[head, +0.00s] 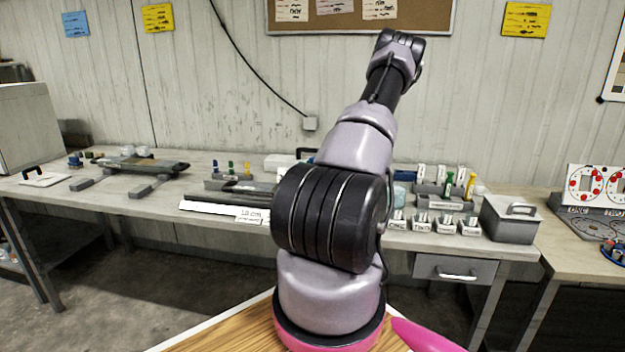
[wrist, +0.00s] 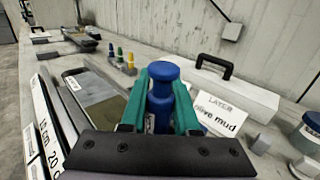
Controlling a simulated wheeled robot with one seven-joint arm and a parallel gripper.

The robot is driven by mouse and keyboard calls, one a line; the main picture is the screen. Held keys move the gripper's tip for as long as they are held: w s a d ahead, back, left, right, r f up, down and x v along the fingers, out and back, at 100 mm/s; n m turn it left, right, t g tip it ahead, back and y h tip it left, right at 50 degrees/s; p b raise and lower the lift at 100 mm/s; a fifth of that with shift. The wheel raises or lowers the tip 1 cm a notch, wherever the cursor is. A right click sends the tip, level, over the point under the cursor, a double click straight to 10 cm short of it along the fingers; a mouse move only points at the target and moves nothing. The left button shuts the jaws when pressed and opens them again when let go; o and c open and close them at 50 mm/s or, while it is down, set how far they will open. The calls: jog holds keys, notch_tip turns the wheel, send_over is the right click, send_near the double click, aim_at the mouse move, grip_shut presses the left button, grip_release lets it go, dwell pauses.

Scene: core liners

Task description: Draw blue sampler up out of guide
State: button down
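In the head view my arm hides both the gripper and the sampler.
A tray with brown fill (wrist: 106,112) lies left of the gripper. A small rack with blue, green and yellow pegs (head: 231,170) stands behind. A white "olive mud" card (wrist: 218,108) and a handled case (wrist: 235,92) are close right. Green and yellow handles (head: 458,185) stand farther right.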

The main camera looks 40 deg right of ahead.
notch_tip(320, 180, up, 8)
jog(key=shift+r, duration=0.25)
dwell(1.3)
dwell(0.7)
